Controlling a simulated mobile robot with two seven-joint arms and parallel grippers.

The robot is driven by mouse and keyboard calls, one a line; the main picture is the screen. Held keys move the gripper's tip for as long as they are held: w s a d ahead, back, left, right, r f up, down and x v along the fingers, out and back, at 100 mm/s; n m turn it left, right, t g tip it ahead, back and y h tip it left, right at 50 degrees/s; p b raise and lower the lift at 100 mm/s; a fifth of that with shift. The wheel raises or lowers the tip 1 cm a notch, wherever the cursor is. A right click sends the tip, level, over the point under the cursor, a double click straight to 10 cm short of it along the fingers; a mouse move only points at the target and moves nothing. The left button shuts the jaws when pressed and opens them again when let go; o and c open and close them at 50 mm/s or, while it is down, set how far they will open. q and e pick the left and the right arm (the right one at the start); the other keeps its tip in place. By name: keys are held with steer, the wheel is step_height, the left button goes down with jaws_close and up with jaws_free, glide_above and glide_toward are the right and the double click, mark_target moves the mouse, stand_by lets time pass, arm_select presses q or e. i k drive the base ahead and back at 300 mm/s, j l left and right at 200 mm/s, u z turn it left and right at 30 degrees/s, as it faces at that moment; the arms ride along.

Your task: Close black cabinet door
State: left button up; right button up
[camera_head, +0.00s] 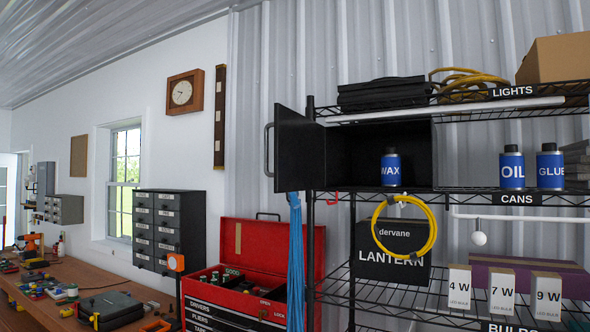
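The black cabinet (353,160) sits on the upper part of the wire shelf rack. Its door (298,152) is hinged at the left side and stands wide open, swung out to the left. A grey bar handle (267,150) is on the door's outer left edge. A blue can marked WAX (391,168) stands inside the cabinet near its front right. Neither of my grippers is in view.
The wire rack (470,195) holds cans marked OIL (512,168) and GLUE (550,166) right of the cabinet. A blue cable (296,255) hangs below the door. A red toolbox (262,250) stands below left, beside the workbench (110,275).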

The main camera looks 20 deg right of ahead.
mark_target(300, 160)
steer(key=i+z, duration=0.15)
steer(key=z, duration=0.25)
steer(key=i+j+z, duration=0.1)
steer(key=z, duration=0.3)
steer(key=i+j+z, duration=0.1)
steer(key=z, duration=0.25)
steer(key=i+j+z, duration=0.2)
steer(key=i+j, duration=0.2)
steer(key=i+j+z, duration=0.25)
steer(key=j, duration=0.35)
steer(key=i+j, duration=0.15)
steer(key=j, duration=0.2)
steer(key=i+j, duration=0.15)
steer(key=j, duration=0.2)
steer(key=k+j+z, duration=0.15)
steer(key=k+j, duration=0.15)
steer(key=k+j+z, duration=0.2)
steer(key=k, duration=0.3)
steer(key=k+j+z, duration=0.15)
steer(key=k, duration=0.25)
